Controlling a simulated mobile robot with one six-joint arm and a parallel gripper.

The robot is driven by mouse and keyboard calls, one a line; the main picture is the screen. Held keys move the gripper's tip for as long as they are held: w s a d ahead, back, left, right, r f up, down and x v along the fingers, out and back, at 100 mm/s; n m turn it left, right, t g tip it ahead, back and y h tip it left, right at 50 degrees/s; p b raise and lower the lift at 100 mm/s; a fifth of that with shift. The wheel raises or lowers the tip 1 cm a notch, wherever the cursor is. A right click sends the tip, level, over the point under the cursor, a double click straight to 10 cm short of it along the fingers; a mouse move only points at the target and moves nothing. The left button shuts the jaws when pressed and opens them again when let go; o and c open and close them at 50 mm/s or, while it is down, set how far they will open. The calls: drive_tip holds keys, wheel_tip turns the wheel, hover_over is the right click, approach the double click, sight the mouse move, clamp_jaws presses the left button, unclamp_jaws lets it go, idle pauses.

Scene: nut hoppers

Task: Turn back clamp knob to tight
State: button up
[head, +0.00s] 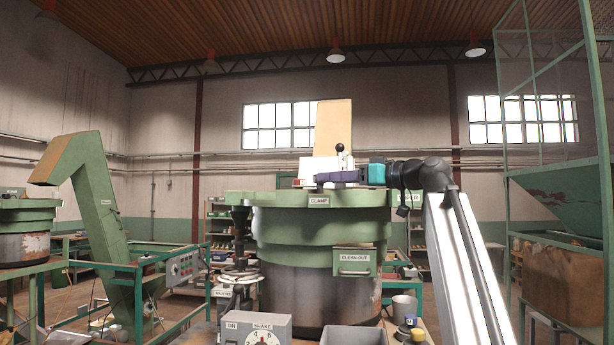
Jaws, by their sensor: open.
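The green bowl feeder (320,225) stands in the middle of the head view, with a CLAMP label (319,201) on its front rim. I cannot pick out the back clamp knob for certain; the far side of the rim is hidden. A black ball-topped handle (340,148) stands upright above the bowl, behind my gripper. My gripper (325,178) reaches in from the right, level with the bowl's top and pointing left. It is open, with nothing seen between its jaws. Its fingertips are small and dark here, and whether they touch anything cannot be told.
A CLEAN-OUT box (354,262) sticks out of the bowl's front. A SHAKE dial box (257,328), a grey bin (354,336) and a grey cup (404,308) stand below. A green conveyor (108,225) is at left, a framed hopper (560,195) at right.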

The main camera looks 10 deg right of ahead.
drive_tip(key=p+x, duration=0.3)
drive_tip(key=x, duration=0.5)
drive_tip(key=shift+w, duration=0.15)
clamp_jaws()
